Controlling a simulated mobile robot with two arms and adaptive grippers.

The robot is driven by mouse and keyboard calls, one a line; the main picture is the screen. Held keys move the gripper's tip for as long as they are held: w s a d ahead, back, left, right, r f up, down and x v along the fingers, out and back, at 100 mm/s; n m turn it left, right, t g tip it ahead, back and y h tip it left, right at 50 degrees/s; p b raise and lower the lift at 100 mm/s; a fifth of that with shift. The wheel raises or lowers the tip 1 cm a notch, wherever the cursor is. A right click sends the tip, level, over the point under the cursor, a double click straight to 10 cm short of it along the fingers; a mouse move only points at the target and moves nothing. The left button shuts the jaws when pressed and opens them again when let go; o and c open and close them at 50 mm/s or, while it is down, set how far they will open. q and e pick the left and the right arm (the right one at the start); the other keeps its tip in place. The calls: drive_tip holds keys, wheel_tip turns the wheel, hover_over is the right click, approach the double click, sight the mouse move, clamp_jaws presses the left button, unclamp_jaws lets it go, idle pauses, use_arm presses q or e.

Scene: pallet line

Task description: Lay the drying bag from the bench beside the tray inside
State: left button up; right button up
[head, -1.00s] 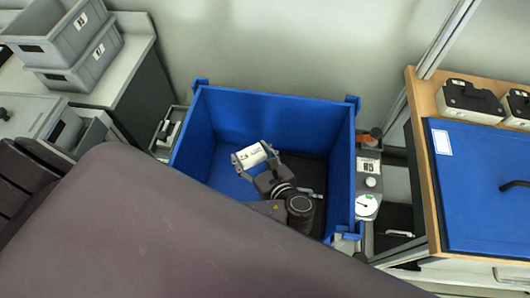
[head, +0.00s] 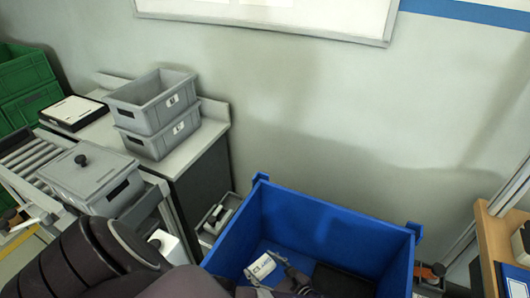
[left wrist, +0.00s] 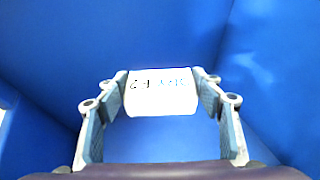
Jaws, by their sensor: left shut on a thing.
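The drying bag (head: 261,267) is a small white packet with dark print. My left gripper (head: 266,270) is shut on it, inside the big blue box near the bottom edge of the head view. In the left wrist view the bag (left wrist: 160,92) sits between the two fingers, with blue surfaces around it. I cannot tell whether it touches the box floor. A dark flat thing (head: 342,281), perhaps the tray, lies in the box to the right of the bag, cut off by the picture edge. My right gripper is not in view.
The blue box (head: 320,222) has high walls. Left of it stand a bench with stacked grey bins (head: 150,112), a lidded grey bin (head: 90,178) and a roller conveyor (head: 35,155). A wooden-edged bench (head: 497,235) is at the right.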

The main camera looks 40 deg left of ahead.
use_arm(q)
wheel_tip(320, 180, down, 11)
drive_tip(key=b, duration=0.5)
drive_tip(key=shift+r, duration=0.15)
drive_tip(key=shift+f+b, duration=1.35)
drive_tip(key=shift+f, duration=0.5)
drive_tip(key=shift+f, duration=0.2)
drive_tip(key=o, duration=1.1)
drive_tip(key=shift+r, duration=0.1)
drive_tip(key=shift+o, duration=0.2)
drive_tip(key=shift+r, duration=0.15)
